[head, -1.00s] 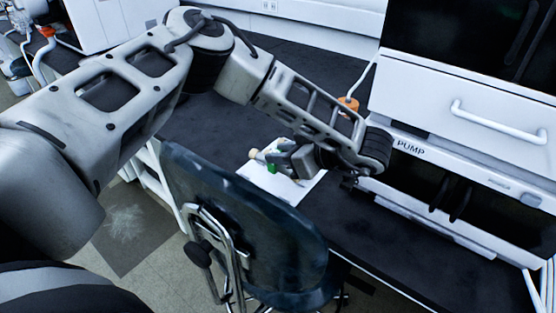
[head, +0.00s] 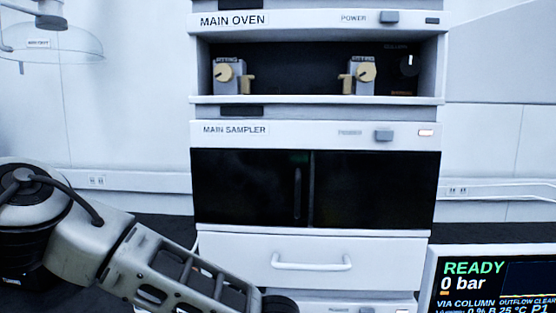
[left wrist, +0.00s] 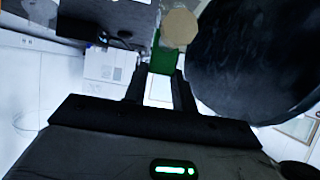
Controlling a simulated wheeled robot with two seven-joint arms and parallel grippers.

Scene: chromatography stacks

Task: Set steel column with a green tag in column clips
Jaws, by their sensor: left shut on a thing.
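My left gripper (left wrist: 160,92) is shut on the steel column with the green tag. In the left wrist view the green tag (left wrist: 164,60) sits between the fingers, and a round tan end (left wrist: 180,27) of the column shows beyond it. Most of the column body is hidden. In the head view my left arm crosses the lower left, with its gripper below the frame. The open main oven (head: 318,100) holds a left fitting (head: 229,74) and a right fitting (head: 360,74) with brass knobs. Small tan clip-like pieces stand beside them, with an empty gap between. My right gripper is not in view.
The main sampler (head: 250,131) with dark doors and a white drawer (head: 310,250) sit below the oven. A screen (head: 490,285) reading READY, 0 bar stands at lower right.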

